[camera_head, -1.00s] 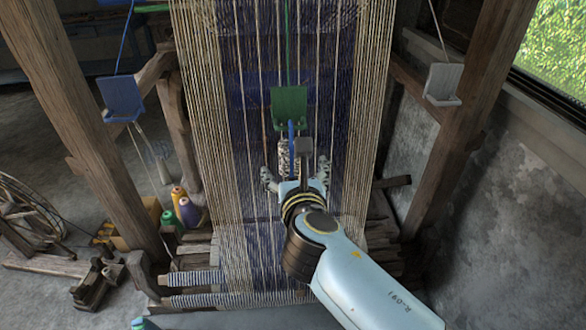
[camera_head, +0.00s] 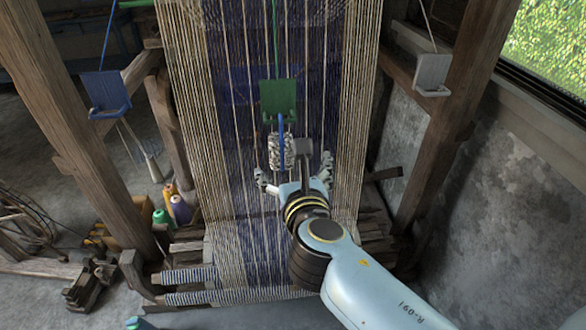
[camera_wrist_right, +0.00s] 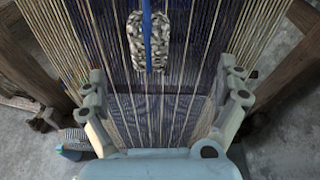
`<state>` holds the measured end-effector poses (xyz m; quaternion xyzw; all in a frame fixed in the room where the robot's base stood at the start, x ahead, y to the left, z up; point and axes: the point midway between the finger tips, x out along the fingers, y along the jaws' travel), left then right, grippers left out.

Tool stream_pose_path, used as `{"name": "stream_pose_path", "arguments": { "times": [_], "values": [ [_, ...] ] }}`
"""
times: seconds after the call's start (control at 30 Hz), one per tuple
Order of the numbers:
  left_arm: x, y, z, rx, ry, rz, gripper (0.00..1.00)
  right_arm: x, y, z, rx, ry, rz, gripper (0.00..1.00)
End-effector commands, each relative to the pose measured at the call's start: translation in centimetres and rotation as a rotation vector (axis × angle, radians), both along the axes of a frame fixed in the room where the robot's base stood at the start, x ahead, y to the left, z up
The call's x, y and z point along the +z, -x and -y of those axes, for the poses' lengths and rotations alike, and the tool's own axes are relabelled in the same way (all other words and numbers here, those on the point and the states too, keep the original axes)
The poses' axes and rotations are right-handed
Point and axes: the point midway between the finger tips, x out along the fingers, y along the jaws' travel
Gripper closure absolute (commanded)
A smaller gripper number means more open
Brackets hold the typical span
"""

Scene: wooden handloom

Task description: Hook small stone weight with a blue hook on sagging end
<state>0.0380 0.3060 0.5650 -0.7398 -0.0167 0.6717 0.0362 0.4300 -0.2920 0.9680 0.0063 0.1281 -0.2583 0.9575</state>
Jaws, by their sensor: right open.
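A small speckled black-and-white stone weight (camera_head: 274,150) with a blue hook (camera_head: 281,126) hangs upright in front of the warp threads in the head view. Its hook overlaps the lower edge of a green bracket (camera_head: 278,98) on a green cord. The stone weight (camera_wrist_right: 135,42) also shows at the top of the right wrist view. My right gripper (camera_head: 293,170) is open just below the stone, its fingers spread to either side. The wrist view shows the open fingers (camera_wrist_right: 163,75) with nothing gripped between them. My left gripper is not in view.
A blue bracket (camera_head: 106,92) hangs on the left and a grey one (camera_head: 432,72) on the right, each on a cord. Wooden loom posts (camera_head: 75,130) stand either side of the warp. Thread spools (camera_head: 180,210) stand at lower left.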

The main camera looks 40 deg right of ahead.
Motion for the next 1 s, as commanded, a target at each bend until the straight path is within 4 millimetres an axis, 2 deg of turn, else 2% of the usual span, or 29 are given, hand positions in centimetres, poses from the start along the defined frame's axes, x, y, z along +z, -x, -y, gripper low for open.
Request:
{"name": "stream_pose_path", "arguments": {
  "times": [0.03, 0.27, 0.63, 1.0],
  "values": [
    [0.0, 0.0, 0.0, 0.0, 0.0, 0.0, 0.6, -1.2, 1.2, -2.4, -0.027, -0.077, -0.024, 0.0],
    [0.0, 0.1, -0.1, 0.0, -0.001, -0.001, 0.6, -0.9, 2.1, -2.7, -0.024, -0.068, -0.022, 0.0],
    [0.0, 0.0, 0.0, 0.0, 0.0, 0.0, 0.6, 1.4, 6.4, -3.9, -0.007, -0.012, -0.008, 0.0],
    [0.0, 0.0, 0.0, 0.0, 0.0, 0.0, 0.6, 1.8, 6.9, -4.1, -0.003, -0.005, -0.005, 0.0]
  ]
}}
